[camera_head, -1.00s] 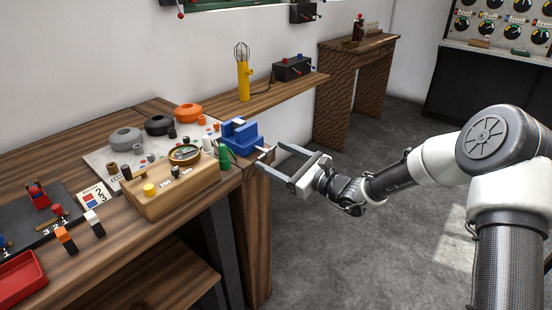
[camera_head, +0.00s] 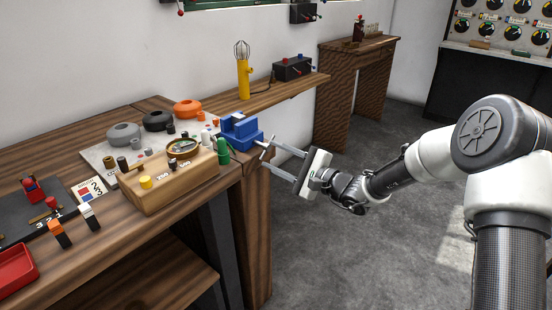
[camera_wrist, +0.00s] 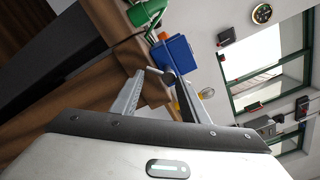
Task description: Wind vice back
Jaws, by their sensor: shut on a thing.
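The blue vice (camera_head: 241,131) stands at the right end of the workbench, with its screw and thin metal handle (camera_head: 268,150) sticking out over the bench edge. My gripper (camera_head: 267,155) reaches in from the right, one finger at each end of the handle. It is shut on the handle, with its fingers set wide apart by the handle's length. In the wrist view the blue vice (camera_wrist: 175,55) is just beyond the fingertips, and a dark round end (camera_wrist: 169,77) shows between the fingers. The exact finger contacts are too small to make out.
A wooden box (camera_head: 170,180) with a magnifier and a green cylinder (camera_head: 223,151) stand close left of the vice. A shelf (camera_head: 270,98) behind carries a yellow whisk-topped holder (camera_head: 243,78). The floor (camera_head: 350,240) under my arm is clear.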

